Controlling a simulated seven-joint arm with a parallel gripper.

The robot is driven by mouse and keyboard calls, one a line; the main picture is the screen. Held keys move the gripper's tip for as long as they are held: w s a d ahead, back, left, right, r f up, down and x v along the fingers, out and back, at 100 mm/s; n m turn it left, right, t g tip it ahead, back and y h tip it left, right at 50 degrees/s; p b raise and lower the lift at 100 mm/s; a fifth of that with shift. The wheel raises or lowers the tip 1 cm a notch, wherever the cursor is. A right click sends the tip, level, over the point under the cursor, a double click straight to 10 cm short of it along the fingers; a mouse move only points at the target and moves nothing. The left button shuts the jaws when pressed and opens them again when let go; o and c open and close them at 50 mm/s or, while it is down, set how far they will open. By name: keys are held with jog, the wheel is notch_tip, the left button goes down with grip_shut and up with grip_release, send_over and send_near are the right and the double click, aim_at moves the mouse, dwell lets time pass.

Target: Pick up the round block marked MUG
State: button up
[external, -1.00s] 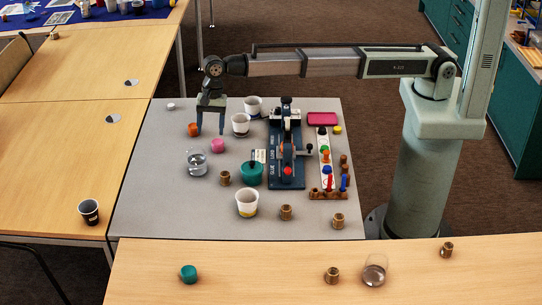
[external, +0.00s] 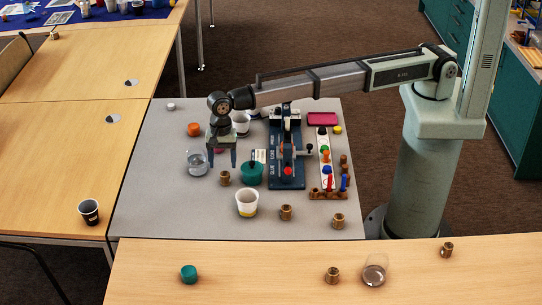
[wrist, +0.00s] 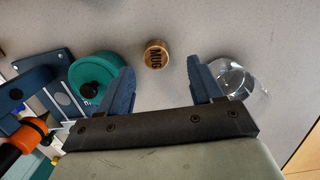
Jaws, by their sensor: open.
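The round block marked MUG (wrist: 156,55) stands on the grey table with its light wooden top showing, the word readable in the wrist view. In the external view it is a small brown block (external: 225,178) between the glass and the teal pot. My gripper (wrist: 162,78) is open and empty, its two blue fingers apart. In the wrist view the block appears between and beyond the fingertips, touching neither. In the external view my gripper (external: 222,163) hangs above the table, a little behind the block.
A clear glass (wrist: 240,80) stands close by one finger and a teal pot (wrist: 95,75) by the other. A blue machine (external: 287,155) stands to the right. White cups (external: 246,203) and similar brown blocks (external: 286,212) stand nearby. The table's front left is clear.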

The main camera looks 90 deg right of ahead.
aim_at(225, 173)
jog(key=shift+s+a+f, duration=0.15)
jog(key=shift+a+f, duration=0.05)
jog(key=shift+f, duration=1.3)
jog(key=shift+s+a+f, duration=0.1)
jog(key=shift+a+f, duration=0.05)
jog(key=shift+f, duration=1.35)
jog(key=shift+c, duration=0.2)
jog(key=c, duration=1.1)
